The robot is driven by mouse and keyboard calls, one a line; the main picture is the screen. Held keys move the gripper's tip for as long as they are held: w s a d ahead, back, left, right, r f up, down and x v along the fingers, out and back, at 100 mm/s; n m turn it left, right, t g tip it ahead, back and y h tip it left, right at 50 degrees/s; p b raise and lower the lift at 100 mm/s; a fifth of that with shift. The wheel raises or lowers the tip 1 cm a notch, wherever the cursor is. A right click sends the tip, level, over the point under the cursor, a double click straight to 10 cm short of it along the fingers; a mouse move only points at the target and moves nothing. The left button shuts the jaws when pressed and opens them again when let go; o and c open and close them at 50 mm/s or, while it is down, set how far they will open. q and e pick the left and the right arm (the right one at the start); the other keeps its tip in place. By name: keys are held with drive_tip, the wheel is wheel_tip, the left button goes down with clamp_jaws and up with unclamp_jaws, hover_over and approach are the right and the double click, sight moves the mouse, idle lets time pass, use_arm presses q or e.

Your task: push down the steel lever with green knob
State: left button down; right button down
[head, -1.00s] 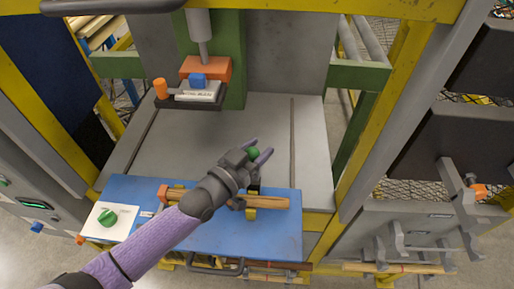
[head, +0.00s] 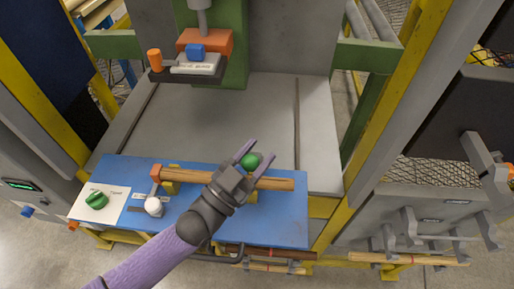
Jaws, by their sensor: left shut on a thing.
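The green knob (head: 250,161) of the lever sits between the two fingers of my left gripper (head: 253,156), over the back edge of the blue panel. My left gripper is shut on the knob. The steel shaft of the lever is hidden behind my gripper and wrist. My right gripper is not in view.
The blue panel (head: 275,229) carries a wooden rod (head: 210,178) on yellow supports, a white knob (head: 153,206) and a green rotary switch (head: 96,200). Behind it is a bare grey plate (head: 220,120). A press head with an orange block (head: 205,41) hangs above the plate.

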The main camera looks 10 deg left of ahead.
use_arm(q)
drive_tip(key=shift+s+f+m, duration=0.2)
drive_tip(key=shift+s+m, duration=0.05)
drive_tip(key=shift+m, duration=0.05)
drive_tip(key=shift+c, duration=1.1)
unclamp_jaws()
drive_tip(key=b+v, duration=0.1)
drive_tip(key=v, duration=0.6)
drive_tip(key=shift+s+f, duration=0.15)
drive_tip(key=shift+f, duration=0.1)
